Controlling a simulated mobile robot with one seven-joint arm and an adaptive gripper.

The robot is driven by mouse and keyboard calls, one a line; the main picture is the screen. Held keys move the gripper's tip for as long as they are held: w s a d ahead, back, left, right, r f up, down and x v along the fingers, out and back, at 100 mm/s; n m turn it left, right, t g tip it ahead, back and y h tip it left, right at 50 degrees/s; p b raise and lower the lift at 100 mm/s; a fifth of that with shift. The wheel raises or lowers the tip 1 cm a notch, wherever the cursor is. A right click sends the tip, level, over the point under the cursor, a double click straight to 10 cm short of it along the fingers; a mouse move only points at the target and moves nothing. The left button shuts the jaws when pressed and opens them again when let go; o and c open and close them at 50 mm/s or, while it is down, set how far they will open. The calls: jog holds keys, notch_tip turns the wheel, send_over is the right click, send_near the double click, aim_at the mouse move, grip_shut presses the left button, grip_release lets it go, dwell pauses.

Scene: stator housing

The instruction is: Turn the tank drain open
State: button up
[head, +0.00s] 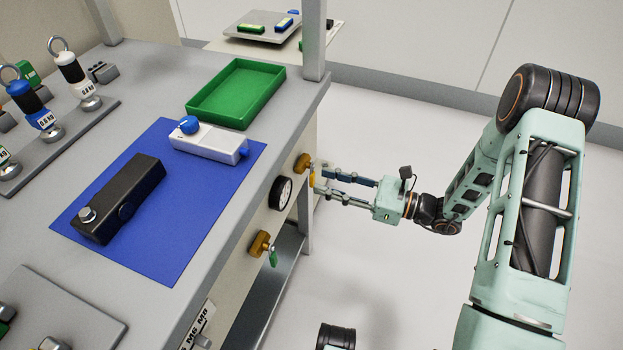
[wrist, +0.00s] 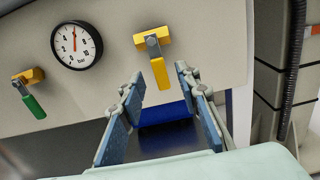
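A valve with a yellow lever (wrist: 160,73) is on the bench's front panel; its lever hangs down, slightly tilted. In the head view the yellow lever (head: 312,179) sits just before my fingertips. A second valve with a green lever (wrist: 34,106) is further left in the wrist view; the green lever (head: 273,258) also hangs down. No label tells me which one is the tank drain. My gripper (wrist: 160,76) is open and empty. Its fingers spread to either side of the yellow lever in the wrist view, with no clear contact. In the head view my gripper (head: 322,187) points at the panel.
A round pressure gauge (wrist: 76,45) sits between the two valves. On the bench above are a green tray (head: 235,93), a blue mat (head: 190,235), a white device (head: 208,142) and a black device (head: 118,198). A bench post (head: 314,40) rises near the corner. The floor on the right is clear.

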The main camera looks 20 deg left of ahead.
aim_at(314, 179)
jog(key=shift+w+a, duration=0.15)
jog(key=shift+a, duration=2.1)
jog(key=shift+c, duration=0.2)
grip_shut()
